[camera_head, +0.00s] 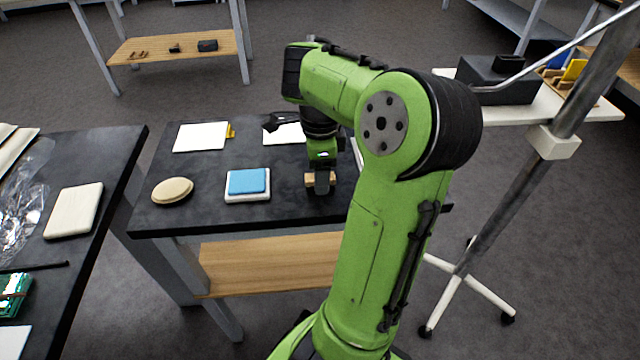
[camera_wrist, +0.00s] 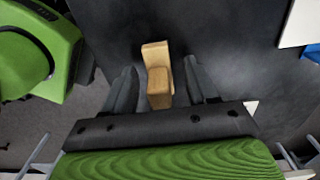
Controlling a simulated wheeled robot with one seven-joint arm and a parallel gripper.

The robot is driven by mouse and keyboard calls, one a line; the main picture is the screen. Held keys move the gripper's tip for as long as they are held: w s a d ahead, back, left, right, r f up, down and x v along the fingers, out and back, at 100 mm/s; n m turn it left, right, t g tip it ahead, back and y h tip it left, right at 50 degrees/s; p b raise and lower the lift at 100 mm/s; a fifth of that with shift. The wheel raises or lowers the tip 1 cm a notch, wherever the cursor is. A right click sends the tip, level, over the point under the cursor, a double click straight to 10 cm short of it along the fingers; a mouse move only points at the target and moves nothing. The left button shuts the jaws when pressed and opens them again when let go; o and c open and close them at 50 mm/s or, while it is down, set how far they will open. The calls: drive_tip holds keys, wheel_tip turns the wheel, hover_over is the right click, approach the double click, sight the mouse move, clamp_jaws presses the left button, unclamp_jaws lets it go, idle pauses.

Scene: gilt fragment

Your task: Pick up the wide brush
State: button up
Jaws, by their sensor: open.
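The wide brush appears as a small pale wooden piece (camera_wrist: 157,62) on the dark tabletop in the wrist view. Its bristles cannot be made out. In the head view only small tan parts of the brush (camera_head: 310,180) show beside my gripper, which hides the rest. My gripper (camera_wrist: 161,76) is open, with one grey finger on each side of the wood and a visible gap on both sides. In the head view my gripper (camera_head: 322,182) points down at the brush near the table's front right.
The dark table (camera_head: 270,214) also bears a blue pad on a white block (camera_head: 247,183), an oval tan piece (camera_head: 172,191) and white sheets (camera_head: 200,137) behind. A second table (camera_head: 104,165) stands left. A metal stand (camera_head: 500,215) rises at the right.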

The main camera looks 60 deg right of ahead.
clamp_jaws()
wheel_tip(320, 180, up, 10)
drive_tip(key=p, duration=0.5)
